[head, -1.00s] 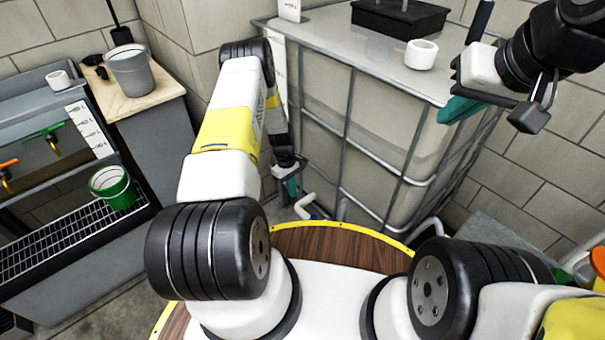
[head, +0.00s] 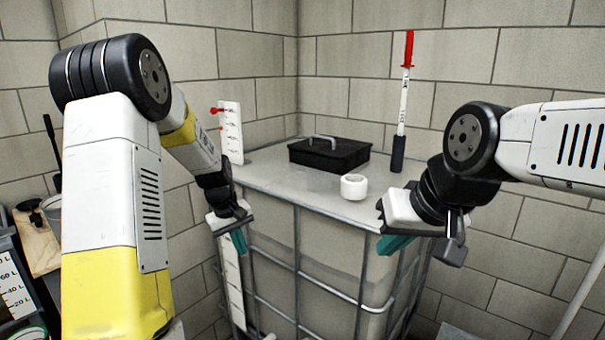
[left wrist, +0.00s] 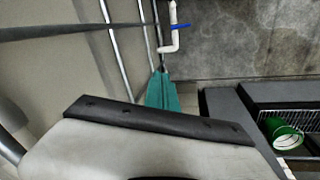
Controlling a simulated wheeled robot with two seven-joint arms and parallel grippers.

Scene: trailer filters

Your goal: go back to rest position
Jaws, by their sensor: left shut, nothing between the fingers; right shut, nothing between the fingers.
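My left gripper (head: 239,242) is shut and empty, its teal fingers pointing down beside the left front corner of the caged tank (head: 330,258). Its teal fingertips also show in the left wrist view (left wrist: 163,92), above a white pipe (left wrist: 173,30) with a blue handle near the floor. My right gripper (head: 393,244) is shut and empty, with teal fingers at the tank's right front edge in the head view. I cannot tell whether either gripper touches the tank.
On the tank top are a black lidded box (head: 329,155), a white ring (head: 354,187) and an upright red-handled tool (head: 403,105). A white scale (head: 231,132) stands at its left corner. A green bucket (left wrist: 284,134) shows in the left wrist view. Block walls close the corner behind.

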